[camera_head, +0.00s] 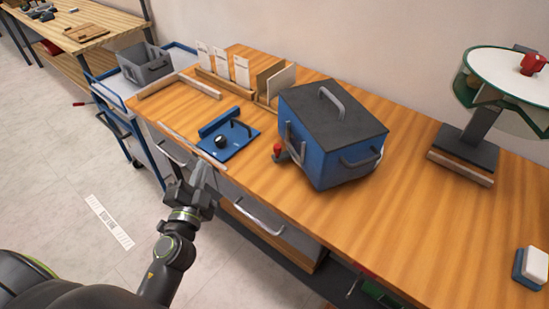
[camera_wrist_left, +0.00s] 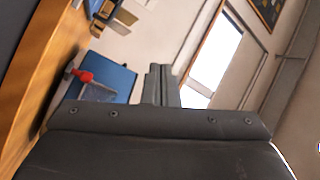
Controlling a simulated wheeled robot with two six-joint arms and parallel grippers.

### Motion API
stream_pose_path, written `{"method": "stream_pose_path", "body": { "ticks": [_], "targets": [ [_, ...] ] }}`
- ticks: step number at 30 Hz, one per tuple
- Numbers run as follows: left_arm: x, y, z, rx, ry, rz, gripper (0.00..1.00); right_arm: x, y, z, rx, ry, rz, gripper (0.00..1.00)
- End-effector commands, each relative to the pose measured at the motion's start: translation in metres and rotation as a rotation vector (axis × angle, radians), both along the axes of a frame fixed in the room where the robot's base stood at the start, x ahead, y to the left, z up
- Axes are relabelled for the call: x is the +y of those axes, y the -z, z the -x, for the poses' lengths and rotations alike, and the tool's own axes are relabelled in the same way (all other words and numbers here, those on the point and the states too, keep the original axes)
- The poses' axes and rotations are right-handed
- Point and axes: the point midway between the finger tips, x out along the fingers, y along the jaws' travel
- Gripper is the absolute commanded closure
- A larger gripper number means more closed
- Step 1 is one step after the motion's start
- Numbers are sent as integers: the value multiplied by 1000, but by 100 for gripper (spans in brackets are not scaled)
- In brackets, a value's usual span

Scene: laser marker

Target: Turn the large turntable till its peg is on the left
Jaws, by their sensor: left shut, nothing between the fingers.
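The large turntable (camera_head: 497,72) stands at the right back of the bench, on a dark post and foot. It has a white round top above a green-edged body. Its red peg (camera_head: 533,63) is on the right part of the top; the right edge of the turntable is cut off by the picture. My left gripper (camera_head: 203,168) is shut and empty at the bench's front edge, far to the left of the turntable. Its closed fingers (camera_wrist_left: 161,86) also show in the left wrist view, where the turntable is not seen. My right gripper is not in view.
A blue box with a dark lid (camera_head: 333,130) stands between my left gripper and the turntable, with a red-knobbed lever (camera_head: 278,150) at its left. A blue fixture plate (camera_head: 228,140) lies near the gripper. A white-and-blue block (camera_head: 533,266) is front right. The bench's right middle is clear.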

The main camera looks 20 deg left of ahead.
Motion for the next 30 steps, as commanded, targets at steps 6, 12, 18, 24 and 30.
{"method": "stream_pose_path", "body": {
  "ticks": [6,12,18,24,30],
  "targets": [
    [-71,9,-26,-20,334,-319,100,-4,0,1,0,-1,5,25],
    [-111,40,-31,42,552,-495,100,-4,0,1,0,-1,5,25],
    [-123,52,-34,72,619,-545,100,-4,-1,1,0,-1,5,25],
    [-136,50,-57,69,620,-544,100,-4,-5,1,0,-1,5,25],
    [-155,51,-96,68,620,-542,100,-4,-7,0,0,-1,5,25]
  ]
}}
